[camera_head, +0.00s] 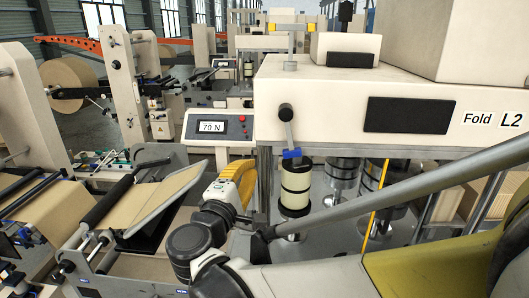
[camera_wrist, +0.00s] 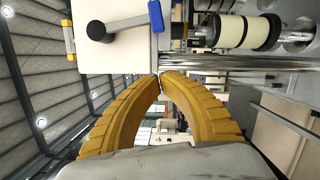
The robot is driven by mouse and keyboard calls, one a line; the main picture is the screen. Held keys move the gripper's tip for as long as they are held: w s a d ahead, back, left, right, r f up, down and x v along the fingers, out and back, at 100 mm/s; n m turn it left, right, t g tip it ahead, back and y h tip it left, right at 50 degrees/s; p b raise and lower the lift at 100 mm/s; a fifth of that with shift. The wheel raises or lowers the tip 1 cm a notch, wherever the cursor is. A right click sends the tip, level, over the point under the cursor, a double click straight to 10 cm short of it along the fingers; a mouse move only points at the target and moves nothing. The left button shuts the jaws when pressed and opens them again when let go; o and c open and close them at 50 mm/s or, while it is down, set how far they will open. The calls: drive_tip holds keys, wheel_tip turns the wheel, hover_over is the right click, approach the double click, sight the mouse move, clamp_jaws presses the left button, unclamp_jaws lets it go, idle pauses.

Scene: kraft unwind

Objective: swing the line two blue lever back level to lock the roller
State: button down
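The blue lever (camera_head: 291,153) is on the machine labelled "Fold L2" (camera_head: 494,119). Its grey arm hangs steeply down from a black pivot knob (camera_head: 285,111), with the blue grip at the low end beside the black-and-cream roller (camera_head: 295,187). In the wrist view the blue grip (camera_wrist: 155,15) is at the top, with the pivot knob (camera_wrist: 96,30) to its left. My gripper (camera_head: 240,178), with yellow curved fingers, is left of the roller and lower than the lever, apart from it. In the wrist view my gripper's fingertips (camera_wrist: 160,76) meet with nothing between them.
A display panel reading "70 N" (camera_head: 218,127) stands left of the lever. A sloped brown sheet table (camera_head: 150,200) is at the lower left. More steel rollers (camera_head: 343,172) hang right of the cream one. A yellow vertical strip (camera_head: 376,200) is in front of them.

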sight(289, 131)
drive_tip(key=x, duration=0.6)
drive_tip(key=shift+p, duration=0.35)
drive_tip(key=d, duration=0.2)
drive_tip(key=d+p, duration=0.1)
drive_tip(key=shift+s+d+r, duration=0.25)
drive_tip(key=shift+d+r, duration=0.15)
drive_tip(key=shift+w+f, duration=0.1)
drive_tip(key=shift+w, duration=0.05)
drive_tip(key=shift+d, duration=0.15)
drive_tip(key=shift+d+f+b, duration=0.1)
drive_tip(key=shift+b, duration=0.25)
drive_tip(key=shift+d+n, duration=0.15)
drive_tip(key=shift+n, duration=0.25)
drive_tip(key=shift+d+b, duration=0.15)
drive_tip(key=shift+b, duration=0.15)
